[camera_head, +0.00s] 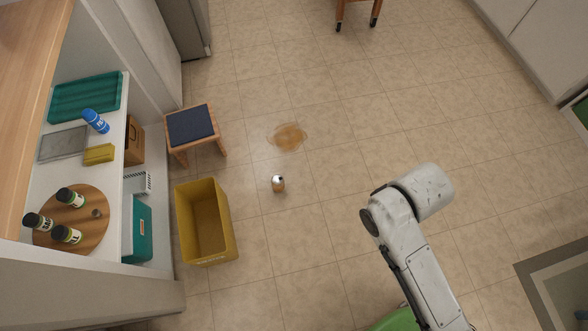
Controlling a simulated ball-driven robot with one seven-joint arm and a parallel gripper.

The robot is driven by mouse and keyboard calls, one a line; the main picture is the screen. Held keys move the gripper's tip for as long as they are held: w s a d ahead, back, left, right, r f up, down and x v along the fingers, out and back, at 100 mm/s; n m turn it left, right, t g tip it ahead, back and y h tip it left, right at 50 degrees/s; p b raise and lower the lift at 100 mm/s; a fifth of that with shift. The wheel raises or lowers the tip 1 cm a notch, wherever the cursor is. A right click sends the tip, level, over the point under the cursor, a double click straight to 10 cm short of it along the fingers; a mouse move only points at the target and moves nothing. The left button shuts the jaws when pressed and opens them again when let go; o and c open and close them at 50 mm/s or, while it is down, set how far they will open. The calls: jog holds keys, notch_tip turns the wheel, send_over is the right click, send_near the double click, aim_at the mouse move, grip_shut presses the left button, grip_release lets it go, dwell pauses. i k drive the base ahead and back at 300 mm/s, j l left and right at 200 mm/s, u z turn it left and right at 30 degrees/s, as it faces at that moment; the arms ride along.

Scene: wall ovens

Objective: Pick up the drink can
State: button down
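The drink can (278,184) is a small can with a silvery top and an orange-brown side. It stands upright on the tiled floor near the middle of the camera_head view, apart from everything around it. My arm enters from the lower right and lies to the right of the can, well away from it. The arm's end and my gripper's fingers do not show, so I cannot see whether the gripper is open or shut.
A brown spill (290,136) lies beyond the can. A yellow crate (233,238) and a stool with a blue seat (190,125) stand to its left, by a white shelf (122,195) with bottles. Open floor lies right of the can.

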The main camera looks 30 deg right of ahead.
aim_at(277, 181)
jog(key=k+j+z, duration=0.1)
jog(key=k, duration=1)
jog(key=i+l+u, duration=0.35)
jog(key=i+l, duration=0.5)
jog(key=i, duration=0.25)
jog(key=i+l+u, duration=0.35)
jog(key=i+l, duration=0.7)
